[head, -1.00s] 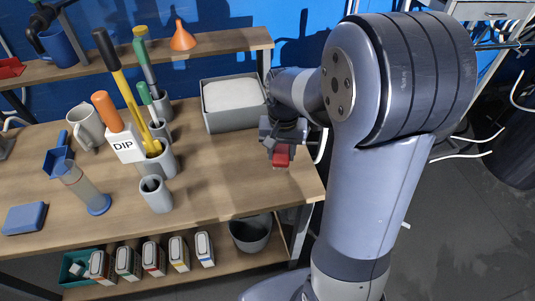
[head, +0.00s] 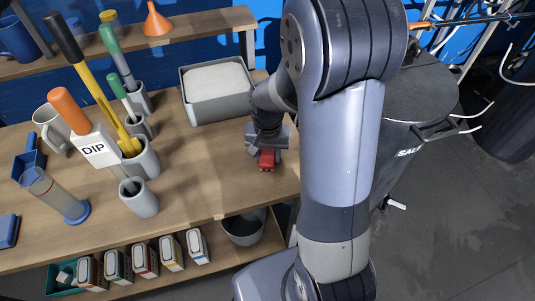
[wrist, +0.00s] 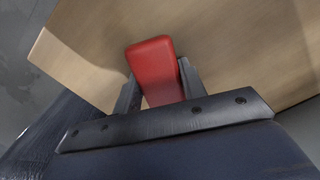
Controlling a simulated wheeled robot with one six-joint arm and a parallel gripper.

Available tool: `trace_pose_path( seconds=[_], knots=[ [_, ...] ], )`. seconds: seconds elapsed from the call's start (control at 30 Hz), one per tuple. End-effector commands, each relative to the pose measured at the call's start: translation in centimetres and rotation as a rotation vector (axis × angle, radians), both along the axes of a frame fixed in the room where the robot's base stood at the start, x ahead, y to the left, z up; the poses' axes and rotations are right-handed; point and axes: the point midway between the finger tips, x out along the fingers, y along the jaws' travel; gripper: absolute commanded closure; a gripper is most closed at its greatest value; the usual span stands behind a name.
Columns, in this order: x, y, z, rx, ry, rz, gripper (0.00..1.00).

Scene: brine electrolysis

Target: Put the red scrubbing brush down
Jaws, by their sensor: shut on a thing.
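The red scrubbing brush (head: 267,159) is held in my gripper (head: 266,150) near the right end of the wooden bench (head: 215,185). In the wrist view the red brush (wrist: 154,68) stands between the two dark fingers of my gripper (wrist: 160,85), which are shut on it. The bench top (wrist: 215,40) shows behind it, with its edge at the left. The brush is at or just above the bench top; I cannot tell whether it touches. Its underside is hidden.
A grey bin of white material (head: 215,113) stands behind and left of my gripper. Grey cups (head: 139,199) with tools stand further left. The bench between cups and gripper is clear. A grey drum marked SALT (head: 410,152) stands right of the bench.

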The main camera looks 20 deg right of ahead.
Motion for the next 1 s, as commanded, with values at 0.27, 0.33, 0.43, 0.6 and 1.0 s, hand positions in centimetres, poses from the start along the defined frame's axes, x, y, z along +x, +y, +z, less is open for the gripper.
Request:
trace_pose_path(
  seconds=[0.27, 0.33, 0.43, 0.6, 1.0],
  knots=[
    [0.0, 0.0, -0.4, 0.001, -0.001, 0.000, 0.89],
    [0.0, 0.0, -0.6, 0.000, -0.001, 0.000, 0.89],
    [0.0, 0.0, -1.0, 0.000, -0.001, 0.000, 0.89],
    [0.0, 0.0, -1.2, 0.000, 0.000, 0.000, 0.55],
    [-0.3, -0.2, -1.5, -0.003, 0.010, 0.002, 0.39]
  ],
)
